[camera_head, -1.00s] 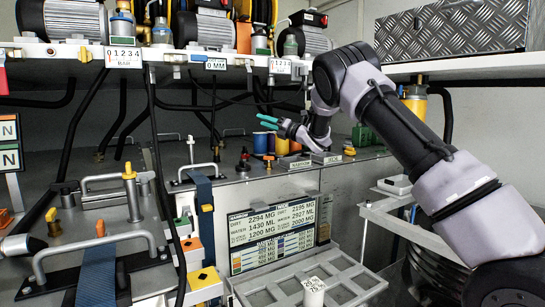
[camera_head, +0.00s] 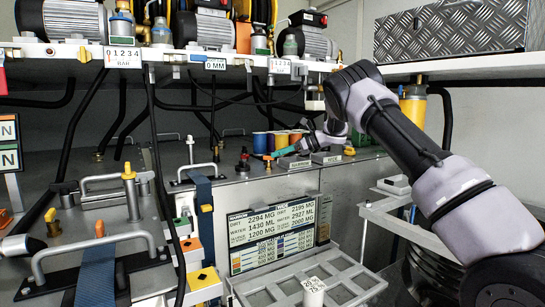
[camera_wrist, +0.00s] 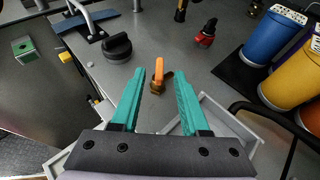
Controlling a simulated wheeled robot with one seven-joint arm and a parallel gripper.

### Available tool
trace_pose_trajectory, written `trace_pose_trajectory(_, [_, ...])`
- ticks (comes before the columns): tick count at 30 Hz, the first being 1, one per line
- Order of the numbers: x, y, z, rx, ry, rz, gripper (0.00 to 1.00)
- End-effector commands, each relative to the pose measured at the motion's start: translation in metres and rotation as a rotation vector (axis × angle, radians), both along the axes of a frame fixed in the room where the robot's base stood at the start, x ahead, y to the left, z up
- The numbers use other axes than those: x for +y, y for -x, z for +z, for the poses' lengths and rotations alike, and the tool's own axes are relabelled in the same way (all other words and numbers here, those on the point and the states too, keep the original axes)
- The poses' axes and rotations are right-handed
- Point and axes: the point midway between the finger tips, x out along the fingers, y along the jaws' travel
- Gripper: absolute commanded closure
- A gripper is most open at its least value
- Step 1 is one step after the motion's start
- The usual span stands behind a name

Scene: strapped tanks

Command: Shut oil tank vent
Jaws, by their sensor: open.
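My gripper (camera_wrist: 168,85) is open and empty in the wrist view, with two teal fingers. An orange lever on a brass valve (camera_wrist: 162,80) stands on the grey tank top, between and beyond the fingertips, seemingly not touched. A round black knob (camera_wrist: 117,46) lies left of the fingers, and a red knob (camera_wrist: 206,33) is farther off to the right. In the head view my gripper (camera_head: 272,155) is low over the tank top, right of the red knob (camera_head: 243,160). I cannot tell for certain which fitting is the oil tank vent.
Blue and yellow cylinders (camera_wrist: 271,35) stand close at the right in the wrist view. A handle bar with a blue strap (camera_wrist: 84,20) is at upper left. A white tray (camera_wrist: 240,133) lies below the tank edge. Hoses and a shelf of pumps (camera_head: 208,28) are overhead.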

Motion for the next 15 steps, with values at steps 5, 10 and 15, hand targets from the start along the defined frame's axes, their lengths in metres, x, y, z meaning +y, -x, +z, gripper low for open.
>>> trace_pose_trajectory(5, [0.022, -0.004, -0.009, 0.0, -0.001, 0.0, 0.55])
trace_pose_trajectory(10, [0.029, -0.006, -0.012, 0.0, -0.001, -0.001, 0.55])
trace_pose_trajectory(15, [0.029, -0.006, -0.012, 0.0, -0.001, -0.001, 0.55])
